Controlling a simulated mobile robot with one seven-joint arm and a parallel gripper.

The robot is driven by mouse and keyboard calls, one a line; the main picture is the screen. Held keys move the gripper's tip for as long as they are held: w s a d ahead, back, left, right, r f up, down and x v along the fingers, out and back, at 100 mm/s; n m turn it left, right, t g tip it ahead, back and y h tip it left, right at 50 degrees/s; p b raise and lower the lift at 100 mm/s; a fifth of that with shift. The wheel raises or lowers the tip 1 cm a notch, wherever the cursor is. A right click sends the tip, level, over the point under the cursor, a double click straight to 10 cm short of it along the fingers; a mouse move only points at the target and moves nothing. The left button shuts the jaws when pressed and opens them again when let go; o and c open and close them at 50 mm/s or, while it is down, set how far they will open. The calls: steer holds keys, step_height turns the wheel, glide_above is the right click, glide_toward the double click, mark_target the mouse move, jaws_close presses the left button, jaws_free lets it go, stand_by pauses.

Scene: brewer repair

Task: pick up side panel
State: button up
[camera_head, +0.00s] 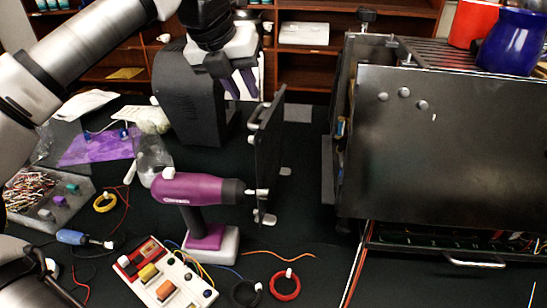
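The side panel (269,150) is a thin dark plate. It stands upright, nearly edge-on, in the middle of the table, with light feet at its base and what looks like a handle on its near face. My gripper (243,93) points down, above and slightly left of the panel's top edge. Its two fingers look apart with nothing between them, and I see no contact with the panel. The brewer (440,140) stands to the right, with a large dark face toward me.
A purple power drill (200,188) stands close to the panel's left. A dark machine (188,100) is behind. A button box (163,275), wire rings (285,285) and a parts tray (60,207) lie in front and left. Red and blue cups (513,40) top the brewer.

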mark_target(256, 111)
steer(key=x, duration=0.3)
steer(key=shift+f, duration=0.2)
steer(key=shift+w+d+f+p, duration=0.25)
steer(key=shift+w+f+p, duration=0.15)
steer(key=shift+p, duration=0.2)
steer(key=p+x, duration=0.1)
steer(key=x, duration=0.3)
steer(key=shift+w+f, duration=0.2)
steer(key=shift+w, duration=0.05)
steer(key=shift+c, duration=0.4)
jaws_close()
steer(key=shift+r, duration=0.1)
